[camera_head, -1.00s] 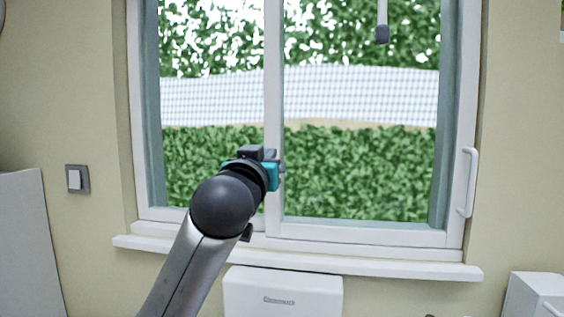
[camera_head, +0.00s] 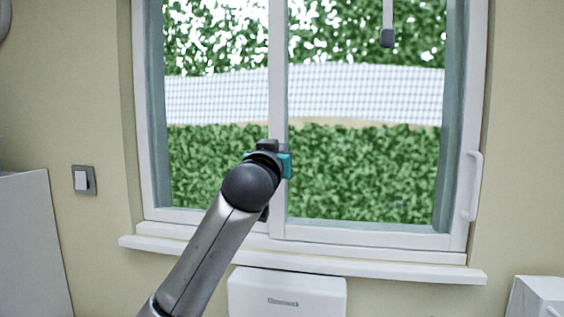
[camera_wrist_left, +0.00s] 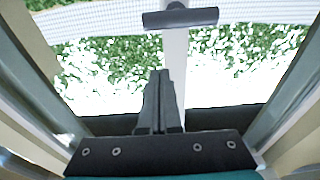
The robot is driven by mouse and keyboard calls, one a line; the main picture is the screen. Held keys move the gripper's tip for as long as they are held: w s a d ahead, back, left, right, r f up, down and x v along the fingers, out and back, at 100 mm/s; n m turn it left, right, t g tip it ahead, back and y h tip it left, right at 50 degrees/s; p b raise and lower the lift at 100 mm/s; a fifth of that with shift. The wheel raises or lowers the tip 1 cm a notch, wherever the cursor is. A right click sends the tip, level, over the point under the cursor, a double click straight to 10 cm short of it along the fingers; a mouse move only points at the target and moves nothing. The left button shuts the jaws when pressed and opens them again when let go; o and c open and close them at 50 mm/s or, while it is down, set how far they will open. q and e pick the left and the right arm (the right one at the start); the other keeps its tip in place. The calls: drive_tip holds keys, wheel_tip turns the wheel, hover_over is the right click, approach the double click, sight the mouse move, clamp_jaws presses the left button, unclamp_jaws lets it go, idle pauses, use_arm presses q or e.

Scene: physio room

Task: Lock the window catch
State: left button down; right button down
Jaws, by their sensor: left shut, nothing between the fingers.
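The white-framed window (camera_head: 278,65) has a middle upright and a white handle (camera_head: 473,186) on its right side. My left gripper (camera_head: 272,153) is in front of the middle upright. Its fingers (camera_wrist_left: 162,76) are shut and empty, pointing at the upright just below the crossbar, with a visible gap in the picture. My right gripper is not in view.
A white sill (camera_head: 400,272) juts out below the window, with a white box (camera_head: 287,294) under it. A light switch (camera_head: 83,180) is on the left wall. A rod with a dark end (camera_head: 387,38) hangs at the upper right. Free room lies right of my gripper.

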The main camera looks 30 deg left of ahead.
use_arm(q)
drive_tip(key=shift+w+a+f, duration=0.15)
drive_tip(key=shift+w+f, duration=0.4)
drive_tip(key=shift+f, duration=0.35)
drive_tip(key=shift+w+a+f, duration=0.1)
drive_tip(key=shift+w+f, duration=0.4)
drive_tip(key=shift+f, duration=0.4)
drive_tip(key=shift+d+f+m+h+p, duration=0.1)
drive_tip(key=shift+f+m+h+p, duration=0.05)
drive_tip(key=shift+m+p, duration=0.5)
drive_tip(key=shift+d+f+m+h+p, duration=0.1)
drive_tip(key=shift+f+m+h+p, duration=0.05)
drive_tip(key=shift+m+p, duration=0.5)
wheel_tip(320, 180, down, 2)
drive_tip(key=m+p, duration=0.1)
drive_tip(key=m, duration=0.1)
drive_tip(key=m+h+p, duration=0.1)
drive_tip(key=m+p, duration=0.1)
drive_tip(key=m, duration=0.1)
drive_tip(key=m+p, duration=0.2)
drive_tip(key=shift+d+f+m, duration=0.1)
drive_tip(key=shift+f+m, duration=0.15)
drive_tip(key=shift+m, duration=0.15)
drive_tip(key=shift+f, duration=0.15)
drive_tip(key=shift+s+a+f+p, duration=0.1)
drive_tip(key=shift+a+f+p, duration=0.55)
drive_tip(key=shift+f+p, duration=0.2)
